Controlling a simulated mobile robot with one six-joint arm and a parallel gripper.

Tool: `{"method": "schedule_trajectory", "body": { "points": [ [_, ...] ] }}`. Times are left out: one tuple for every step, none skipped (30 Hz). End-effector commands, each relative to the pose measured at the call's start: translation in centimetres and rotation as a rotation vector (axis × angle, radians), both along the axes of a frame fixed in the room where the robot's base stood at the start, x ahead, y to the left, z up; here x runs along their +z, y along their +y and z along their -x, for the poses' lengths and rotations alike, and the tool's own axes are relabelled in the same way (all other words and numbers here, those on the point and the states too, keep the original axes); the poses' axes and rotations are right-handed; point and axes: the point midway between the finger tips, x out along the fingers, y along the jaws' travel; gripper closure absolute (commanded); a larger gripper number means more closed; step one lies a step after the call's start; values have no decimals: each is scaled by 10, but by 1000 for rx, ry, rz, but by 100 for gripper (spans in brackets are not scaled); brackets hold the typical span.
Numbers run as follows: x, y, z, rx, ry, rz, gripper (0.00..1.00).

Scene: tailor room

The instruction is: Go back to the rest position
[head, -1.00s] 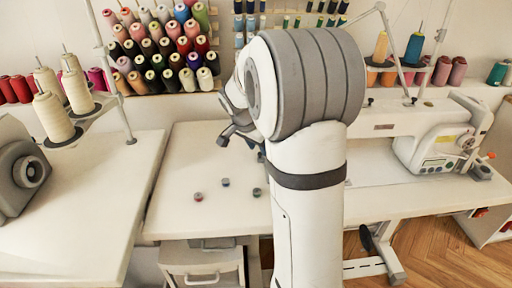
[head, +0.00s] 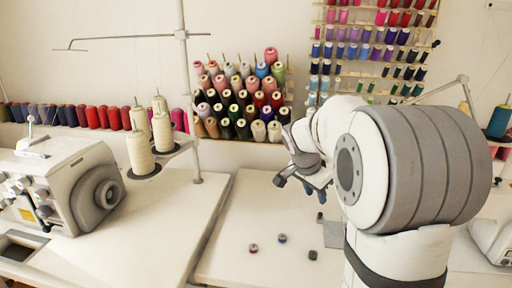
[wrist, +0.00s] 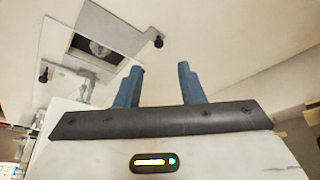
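My gripper (wrist: 160,82) shows in the wrist view with its two blue fingers apart and nothing between them. In the head view my gripper (head: 318,190) is small and partly hidden by my arm, above the white table at the middle. My arm is bent, with its large grey joint filling the right side of the head view.
Three small spools, red (head: 253,248), blue-grey (head: 282,238) and dark green (head: 312,255), stand on the white table (head: 225,262). A sewing machine (head: 75,185) and cream thread cones (head: 140,152) are at the left. A thread rack (head: 240,100) hangs behind.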

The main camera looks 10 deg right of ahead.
Motion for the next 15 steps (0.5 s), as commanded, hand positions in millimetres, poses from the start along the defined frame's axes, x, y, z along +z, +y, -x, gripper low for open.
{"method": "schedule_trajectory", "body": {
  "points": [
    [9, 3, 4, 17, 2, -2, 65],
    [15, 6, 8, 35, 7, -6, 65],
    [24, 11, 16, 68, 16, -11, 65],
    [33, 16, 23, 103, 24, -15, 65],
    [43, 21, 32, 142, 34, -21, 65],
    [57, 29, 45, 205, 50, -29, 65],
    [68, 37, 57, 257, 61, -36, 65],
    [78, 44, 69, 313, 73, -43, 65],
    [91, 53, 85, 391, 88, -52, 65],
    [100, 60, 98, 449, 98, -59, 65],
    [108, 67, 110, 507, 108, -65, 65],
    [117, 76, 127, 585, 119, -72, 65],
    [124, 82, 139, 643, 126, -76, 65],
    [130, 88, 150, 699, 132, -80, 65],
    [137, 95, 165, 770, 137, -86, 65]
  ]
}}
